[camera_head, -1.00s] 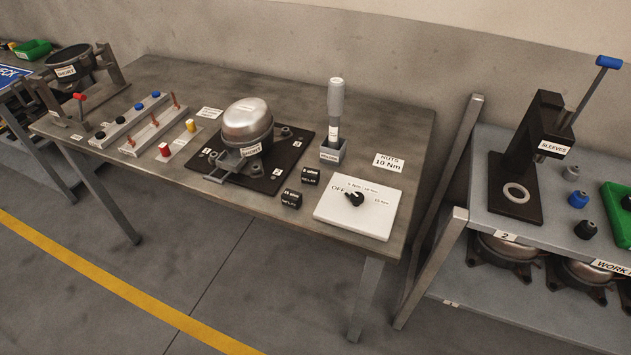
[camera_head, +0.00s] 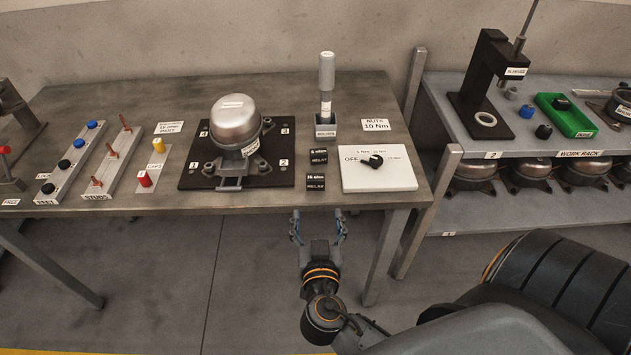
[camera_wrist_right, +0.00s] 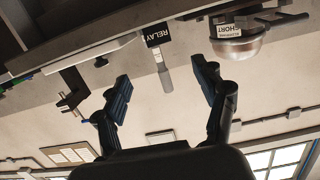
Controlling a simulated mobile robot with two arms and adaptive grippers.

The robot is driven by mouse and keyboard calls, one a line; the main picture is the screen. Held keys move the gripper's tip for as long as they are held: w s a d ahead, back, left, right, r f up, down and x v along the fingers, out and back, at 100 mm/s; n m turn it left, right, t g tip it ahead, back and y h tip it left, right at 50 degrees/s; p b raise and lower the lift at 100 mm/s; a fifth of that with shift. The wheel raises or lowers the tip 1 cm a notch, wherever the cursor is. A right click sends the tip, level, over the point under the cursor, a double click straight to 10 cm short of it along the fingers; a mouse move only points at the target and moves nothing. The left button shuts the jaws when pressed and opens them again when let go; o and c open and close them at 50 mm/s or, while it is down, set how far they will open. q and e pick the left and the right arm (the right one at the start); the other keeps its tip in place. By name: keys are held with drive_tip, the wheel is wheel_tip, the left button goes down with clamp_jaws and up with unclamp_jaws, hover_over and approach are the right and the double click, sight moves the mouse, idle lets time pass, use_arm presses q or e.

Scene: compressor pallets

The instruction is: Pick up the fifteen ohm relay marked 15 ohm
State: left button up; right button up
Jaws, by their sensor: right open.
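Two small black relay blocks stand near the front edge of the workbench in the head view. The nearer relay (camera_head: 315,180) has a small ohm label that looks like 15 ohm. The farther relay (camera_head: 318,157) seems marked 5 ohm. My right gripper (camera_head: 317,226) is open and empty in front of the bench edge, apart from the nearer relay. In the right wrist view, the open fingers (camera_wrist_right: 160,82) frame a black block marked RELAY (camera_wrist_right: 157,34), seen upside down; its ohm value is not readable there. My left gripper is not in view.
A white dial panel (camera_head: 390,182) stands right of the relays. A compressor (camera_head: 235,122) on a black plate (camera_head: 205,178) is to the left. A tool in a grey holder (camera_head: 325,127) stands behind. A work rack (camera_head: 470,205) is at the right.

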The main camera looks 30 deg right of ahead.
sight(316, 182)
drive_tip(key=p+x, duration=0.1)
drive_tip(key=x, duration=0.5)
drive_tip(key=shift+w+d+p, duration=0.15)
drive_tip(key=shift+w+p, duration=0.15)
drive_tip(key=shift+p, duration=0.1)
drive_tip(key=shift+w+d+f, duration=0.1)
drive_tip(key=shift+w+d, duration=0.15)
drive_tip(key=shift+w, duration=0.15)
drive_tip(key=shift+w+d+p, duration=0.2)
drive_tip(key=shift+w+p, duration=0.05)
drive_tip(key=shift+p, duration=0.1)
drive_tip(key=p+x, duration=0.1)
drive_tip(key=x, duration=0.2)
drive_tip(key=shift+w+d+f+p, duration=0.1)
drive_tip(key=shift+w+d+p, duration=0.05)
drive_tip(key=shift+p, duration=0.2)
drive_tip(key=shift+w+d+f, duration=0.2)
drive_tip(key=shift+w+d, duration=0.05)
drive_tip(key=shift+w, duration=0.2)
drive_tip(key=c, duration=1.3)
